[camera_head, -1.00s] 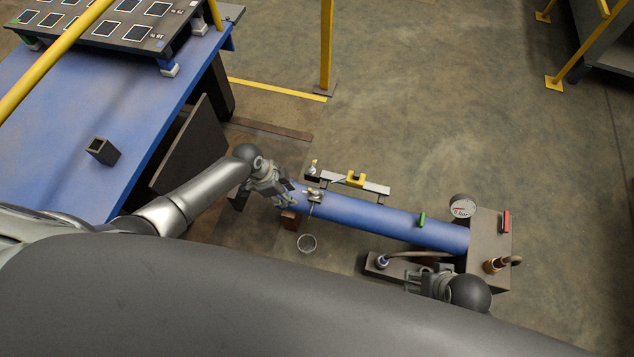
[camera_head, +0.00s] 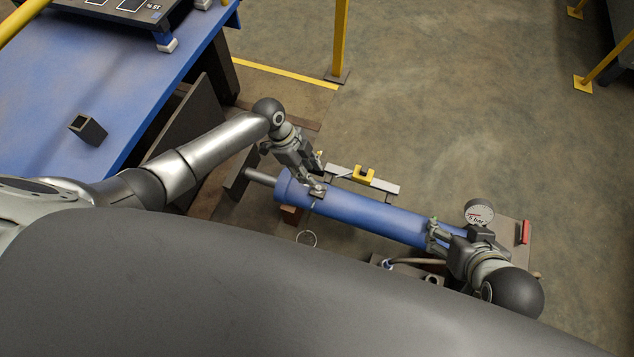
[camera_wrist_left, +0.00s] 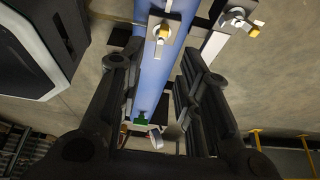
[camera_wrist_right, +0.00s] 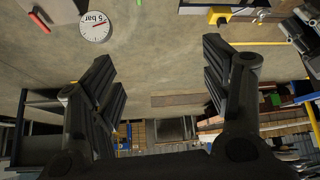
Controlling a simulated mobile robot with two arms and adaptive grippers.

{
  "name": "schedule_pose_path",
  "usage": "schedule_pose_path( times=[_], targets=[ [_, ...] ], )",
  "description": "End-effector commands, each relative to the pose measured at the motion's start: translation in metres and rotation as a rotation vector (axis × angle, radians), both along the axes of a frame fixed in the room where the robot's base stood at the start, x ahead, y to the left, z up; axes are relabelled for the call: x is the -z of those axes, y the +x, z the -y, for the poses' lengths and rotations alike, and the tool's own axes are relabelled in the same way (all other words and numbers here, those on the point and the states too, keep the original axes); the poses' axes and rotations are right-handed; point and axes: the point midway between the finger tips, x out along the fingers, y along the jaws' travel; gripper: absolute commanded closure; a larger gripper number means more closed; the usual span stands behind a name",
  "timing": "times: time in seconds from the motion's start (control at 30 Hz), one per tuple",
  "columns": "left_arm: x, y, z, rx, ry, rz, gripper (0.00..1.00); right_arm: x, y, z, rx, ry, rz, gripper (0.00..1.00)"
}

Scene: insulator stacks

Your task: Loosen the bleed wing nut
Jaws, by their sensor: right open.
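A second similar fitting (camera_wrist_left: 238,19) stands beside the pipe. I cannot tell for sure which is the bleed wing nut. My left gripper (camera_head: 315,174) is close over the pipe fitting; in its wrist view its fingers are apart and empty. My right gripper (camera_head: 435,236) is open and empty above the pipe's right part, by a green piece (camera_wrist_left: 141,117).
A pressure gauge (camera_head: 479,212) and a red handle (camera_head: 525,232) are at the pipe's right end. A yellow piece (camera_head: 363,174) sits on a bar behind the pipe.

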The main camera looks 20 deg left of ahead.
Motion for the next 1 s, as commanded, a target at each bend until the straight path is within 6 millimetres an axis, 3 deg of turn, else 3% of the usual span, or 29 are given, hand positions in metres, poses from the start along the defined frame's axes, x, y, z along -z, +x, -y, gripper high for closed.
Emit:
schedule_pose_path(
  times=[0.5, 0.73, 1.0],
  targets=[
    [0.047, -0.001, 0.019, -0.001, 0.000, 0.000, 0.69, -0.049, 0.067, -0.025, -0.030, 0.090, 0.406, 0.29],
    [0.059, -0.001, 0.024, -0.001, 0.000, 0.001, 0.69, -0.072, 0.083, -0.033, -0.040, 0.122, 0.542, 0.29],
    [0.064, -0.001, 0.026, 0.000, 0.001, 0.001, 0.69, -0.082, 0.088, -0.035, -0.043, 0.135, 0.598, 0.29]
  ],
)
